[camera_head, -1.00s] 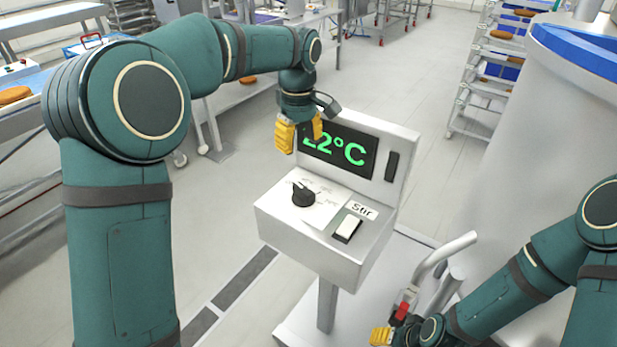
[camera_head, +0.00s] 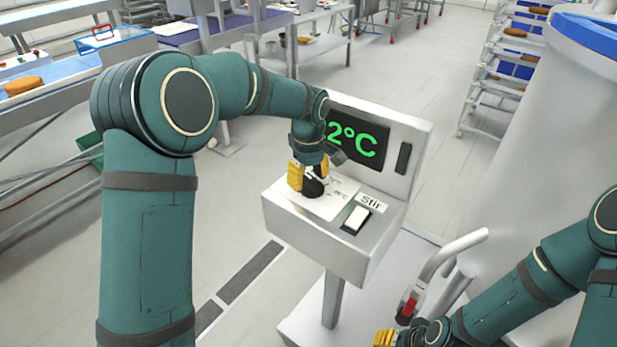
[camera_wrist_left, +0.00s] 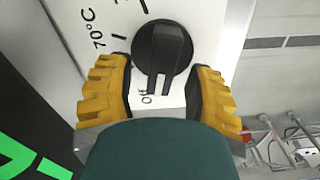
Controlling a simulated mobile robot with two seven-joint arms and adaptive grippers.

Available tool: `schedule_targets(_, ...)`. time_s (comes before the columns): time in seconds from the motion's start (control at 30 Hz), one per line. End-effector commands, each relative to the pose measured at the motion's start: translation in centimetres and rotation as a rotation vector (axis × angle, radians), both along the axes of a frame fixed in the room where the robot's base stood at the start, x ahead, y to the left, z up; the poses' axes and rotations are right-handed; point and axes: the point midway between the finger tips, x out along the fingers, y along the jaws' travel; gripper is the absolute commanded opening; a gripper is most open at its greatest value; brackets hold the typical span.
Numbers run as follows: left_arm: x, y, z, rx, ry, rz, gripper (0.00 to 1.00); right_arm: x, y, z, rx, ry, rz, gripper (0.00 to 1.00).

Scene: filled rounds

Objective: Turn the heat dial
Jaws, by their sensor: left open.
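The heat dial (camera_head: 314,188) is a black round knob on the white scale plate of the control box. In the left wrist view the dial (camera_wrist_left: 163,50) has a raised grip bar whose lower end lies by the "Off" mark; "70°C" is printed to its left. My left gripper (camera_head: 310,175) is open at the dial, its yellow fingers on either side. In the left wrist view the gripper (camera_wrist_left: 160,82) shows gaps between the fingers and the knob. My right gripper (camera_head: 393,338) is low at the bottom edge, mostly cut off; its opening is unclear.
The green display (camera_head: 357,139) reads "2°C", its left part hidden by my left arm. A white Stir switch (camera_head: 356,219) sits right of the dial. A red-marked handle (camera_head: 409,306) and large vat (camera_head: 540,150) stand right. Open floor lies left of the box.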

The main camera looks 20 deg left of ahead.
Motion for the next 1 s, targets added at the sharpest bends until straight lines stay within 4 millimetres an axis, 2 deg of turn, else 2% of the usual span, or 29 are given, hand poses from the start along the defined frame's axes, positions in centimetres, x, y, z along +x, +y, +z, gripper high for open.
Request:
schedule_targets(0.2,0.01,-0.01,0.02,0.0,0.0,0.0,0.52,0.0,0.0,0.02,0.0,0.0,0.0,0.55)
schedule_targets(0.33,0.01,-0.01,0.03,0.0,0.0,0.0,0.06,0.0,0.01,0.01,0.0,0.0,0.0,0.55)
schedule_targets(0.37,0.01,-0.01,0.04,0.0,0.0,0.0,0.0,0.01,0.0,0.01,0.0,0.0,0.0,0.55)
schedule_targets(0.77,-0.01,-0.01,-0.01,0.001,0.001,-0.013,0.0,0.04,-0.01,0.11,0.0,-0.001,0.0,0.55)
schedule_targets(1.0,0.08,-0.09,0.03,0.001,0.003,-0.107,0.0,0.21,-0.03,0.69,-0.001,-0.005,-0.004,0.55)
